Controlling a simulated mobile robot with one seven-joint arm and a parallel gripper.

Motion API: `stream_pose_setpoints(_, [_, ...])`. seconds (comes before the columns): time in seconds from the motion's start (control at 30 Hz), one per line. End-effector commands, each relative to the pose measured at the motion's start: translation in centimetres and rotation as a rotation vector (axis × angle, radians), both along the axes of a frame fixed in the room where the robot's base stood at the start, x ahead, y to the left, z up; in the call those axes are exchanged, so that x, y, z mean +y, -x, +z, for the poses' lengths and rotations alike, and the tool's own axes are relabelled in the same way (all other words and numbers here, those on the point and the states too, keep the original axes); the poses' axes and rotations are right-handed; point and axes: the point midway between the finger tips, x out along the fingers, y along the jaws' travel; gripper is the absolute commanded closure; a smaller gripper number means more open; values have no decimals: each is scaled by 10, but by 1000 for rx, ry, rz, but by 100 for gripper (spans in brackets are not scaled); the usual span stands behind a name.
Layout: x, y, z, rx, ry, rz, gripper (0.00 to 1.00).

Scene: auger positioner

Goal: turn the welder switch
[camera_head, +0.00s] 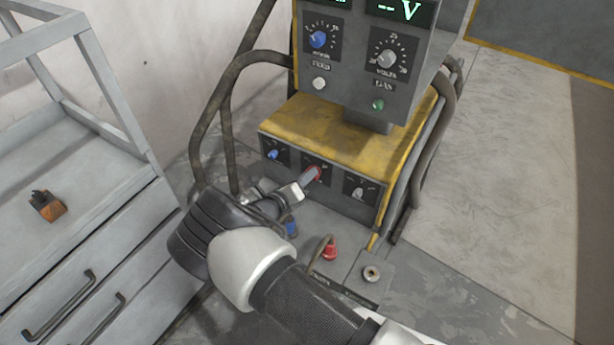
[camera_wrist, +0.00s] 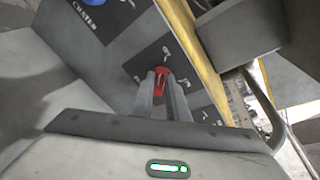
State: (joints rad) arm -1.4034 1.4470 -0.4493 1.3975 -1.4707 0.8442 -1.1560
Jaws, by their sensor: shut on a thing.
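The welder (camera_head: 345,140) is a grey and yellow machine with a row of three small knobs on its lower front panel. The middle one is a red switch (camera_head: 316,173), and my gripper (camera_head: 308,179) is at it. In the wrist view the red switch (camera_wrist: 161,78) sits between the two fingertips (camera_wrist: 161,84), which are shut on it. Markings on the dark plate show around the switch. The fingers hide part of the switch, and its exact angle is hard to tell.
A blue knob (camera_head: 273,155) is left of the switch and a white knob (camera_head: 358,192) right of it. A red plug (camera_head: 330,250) with a cable is below. Thick hoses (camera_head: 225,110) loop at the left.

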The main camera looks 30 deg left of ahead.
Motion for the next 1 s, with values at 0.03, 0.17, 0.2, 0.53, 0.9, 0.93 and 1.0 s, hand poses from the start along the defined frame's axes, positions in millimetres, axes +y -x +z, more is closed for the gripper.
stream_pose_setpoints(0.03, [-1, 0, -1, 1, 2, 0, 100])
stream_pose_setpoints(0.17, [-1, 0, -1, 1, 2, 0, 71])
stream_pose_setpoints(0.2, [-1, 0, -1, 1, 2, 0, 68])
stream_pose_setpoints(0.53, [0, 3, 1, 0, 0, 0, 68])
stream_pose_setpoints(0.9, [7, 69, 22, 1, -1, 2, 68])
stream_pose_setpoints(0.93, [8, 76, 24, 1, -1, 3, 68])
stream_pose_setpoints(1.0, [9, 93, 29, 1, 0, 2, 68])
